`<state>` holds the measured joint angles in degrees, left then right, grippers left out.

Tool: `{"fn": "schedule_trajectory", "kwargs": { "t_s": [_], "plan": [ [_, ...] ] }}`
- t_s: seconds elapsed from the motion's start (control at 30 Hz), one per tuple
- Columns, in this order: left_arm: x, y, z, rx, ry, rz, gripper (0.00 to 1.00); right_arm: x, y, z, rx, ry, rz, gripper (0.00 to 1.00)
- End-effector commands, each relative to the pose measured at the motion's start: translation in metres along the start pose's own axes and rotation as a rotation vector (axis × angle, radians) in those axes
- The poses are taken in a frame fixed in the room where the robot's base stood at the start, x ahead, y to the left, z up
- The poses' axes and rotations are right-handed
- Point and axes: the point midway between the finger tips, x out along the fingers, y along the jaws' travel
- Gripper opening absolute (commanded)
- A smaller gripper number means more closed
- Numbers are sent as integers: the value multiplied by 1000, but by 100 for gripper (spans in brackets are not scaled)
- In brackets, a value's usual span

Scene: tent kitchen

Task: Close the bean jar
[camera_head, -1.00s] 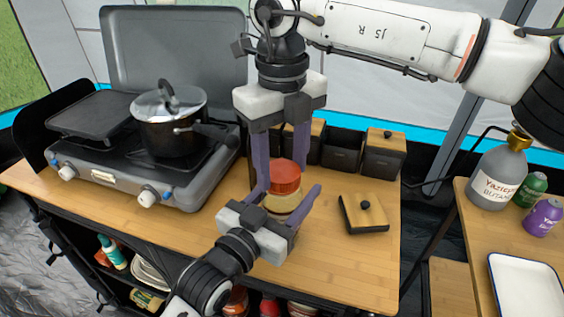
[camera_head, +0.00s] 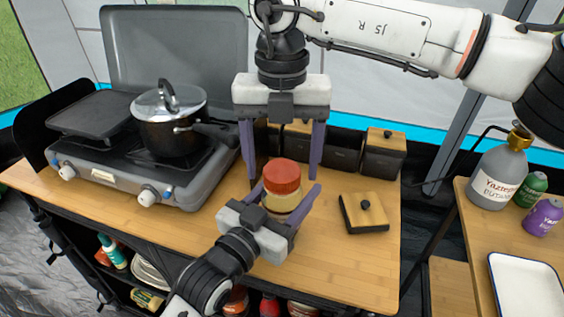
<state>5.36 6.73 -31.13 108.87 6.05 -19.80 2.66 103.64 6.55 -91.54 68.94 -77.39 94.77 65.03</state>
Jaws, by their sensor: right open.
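The bean jar, with a pale yellowish body (camera_head: 281,204) and a red lid (camera_head: 282,176), stands upright on the wooden counter. The lid sits on top of the jar; how tightly it is seated I cannot tell. My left gripper (camera_head: 290,187) comes from the lower left, its purple fingers on both sides of the jar body, apparently shut on it. My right gripper (camera_head: 283,176) points down from above, open and empty. Its fingers are spread wider than the lid, their tips near lid height, seemingly behind the jar. The lower jar is partly hidden by my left gripper.
A camping stove (camera_head: 130,170) with a lidded pot (camera_head: 170,130) stands on the left. Black boxes (camera_head: 385,160) line the counter's back. A wooden lid with a black knob (camera_head: 352,221) lies right of the jar. The counter's right front (camera_head: 350,270) is clear.

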Motion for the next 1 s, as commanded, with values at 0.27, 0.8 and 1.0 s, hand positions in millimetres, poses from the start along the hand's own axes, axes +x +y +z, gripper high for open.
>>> {"fn": "schedule_trajectory", "kwargs": {
  "t_s": [0.27, 0.8, 1.0],
  "plan": [
    [0, 0, 1, 2, -3, -1, 0, -52, 1, 0, 2, -4, 2, 70],
    [0, 0, 1, 2, -3, -1, 0, -116, 0, -1, -1, 0, 0, 70],
    [0, 0, 1, 2, -3, 0, 0, -116, 0, -1, -1, 0, 0, 70]
  ]
}}
